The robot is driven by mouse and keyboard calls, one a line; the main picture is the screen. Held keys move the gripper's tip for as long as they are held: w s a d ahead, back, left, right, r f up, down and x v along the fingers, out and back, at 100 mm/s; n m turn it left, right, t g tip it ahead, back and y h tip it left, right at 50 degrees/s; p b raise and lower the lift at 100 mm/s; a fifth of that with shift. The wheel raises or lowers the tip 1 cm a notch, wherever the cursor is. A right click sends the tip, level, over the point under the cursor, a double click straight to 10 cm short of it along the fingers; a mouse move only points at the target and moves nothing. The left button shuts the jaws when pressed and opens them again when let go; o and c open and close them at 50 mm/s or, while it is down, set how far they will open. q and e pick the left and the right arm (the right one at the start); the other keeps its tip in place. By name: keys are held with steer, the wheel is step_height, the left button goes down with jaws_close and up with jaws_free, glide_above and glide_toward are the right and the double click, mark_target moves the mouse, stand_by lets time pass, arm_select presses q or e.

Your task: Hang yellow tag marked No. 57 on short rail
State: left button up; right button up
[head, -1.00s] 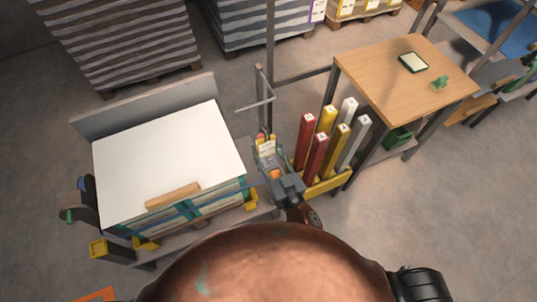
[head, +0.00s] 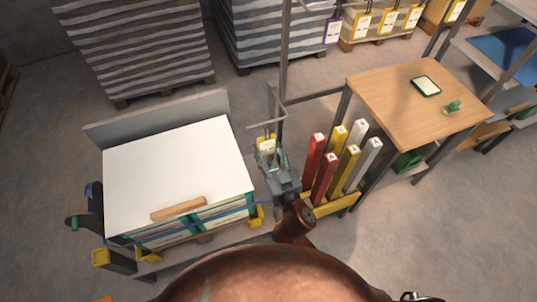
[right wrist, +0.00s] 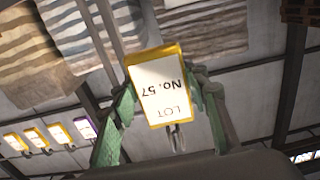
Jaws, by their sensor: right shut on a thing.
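The yellow-edged tag (head: 267,144) shows in the head view just above my right gripper (head: 270,160). In the right wrist view the tag (right wrist: 162,88) reads "LOT No. 57" upside down, between the green fingers of my right gripper (right wrist: 165,105), which is shut on it. A small metal hook or clip (right wrist: 178,136) shows at its lower edge there. A short grey rail (head: 266,124) juts left from an upright post, close above the tag in the head view; I cannot tell whether they touch. My left gripper is not in view.
A wooden table (head: 405,105) is farther right. Other tags, one purple (head: 333,28), hang at the back.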

steer(key=shift+w+a+f+b, duration=0.25)
steer(key=shift+w+f+b, duration=0.2)
steer(key=shift+w, duration=0.35)
steer(key=shift+w+a+f+b, duration=0.25)
steer(key=shift+w+f+b, duration=0.15)
steer(key=shift+w, duration=0.35)
steer(key=shift+w+a+f+b, duration=0.3)
steer(key=shift+w+b, duration=0.2)
steer(key=shift+w, duration=0.3)
steer(key=o, duration=1.1)
steer(key=shift+s+d+f, duration=0.1)
steer(key=v, duration=1.2)
